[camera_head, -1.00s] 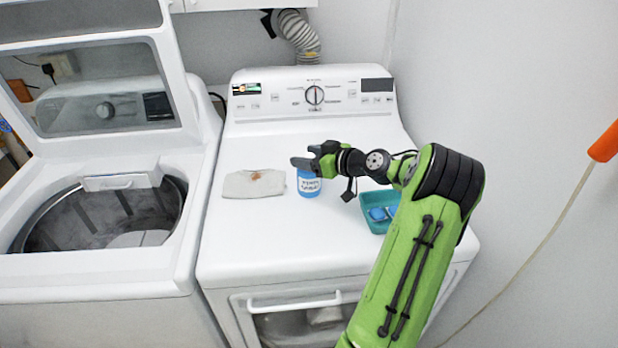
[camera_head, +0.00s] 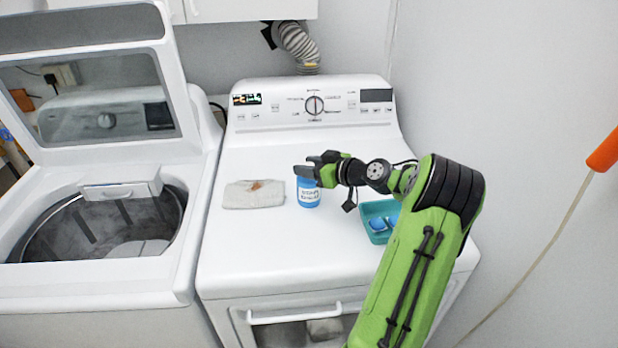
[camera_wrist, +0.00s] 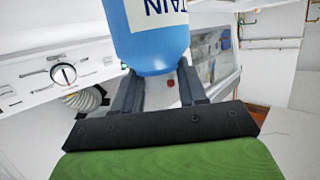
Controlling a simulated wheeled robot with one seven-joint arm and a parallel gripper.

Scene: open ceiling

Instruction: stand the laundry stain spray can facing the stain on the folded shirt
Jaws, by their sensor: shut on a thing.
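The blue spray can (camera_head: 308,194) with a white label stands upright on the dryer top, just right of the folded shirt. Its label faces the head camera. The folded shirt (camera_head: 247,198) is pale grey and has an orange-brown stain (camera_head: 258,185) near its far edge. My gripper (camera_head: 310,171) is shut on the upper part of the can, reaching in from the right. In the wrist view the can (camera_wrist: 158,45) sits between my two fingers (camera_wrist: 160,90), with part of its label upside down. The can's top is hidden by my gripper in the head view.
A teal tray (camera_head: 368,208) with blue items stands right of the can, under my arm. The dryer's control panel (camera_head: 270,118) rises at the back. The open washer (camera_head: 75,285) is at the left. The dryer top (camera_head: 280,255) is clear in front.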

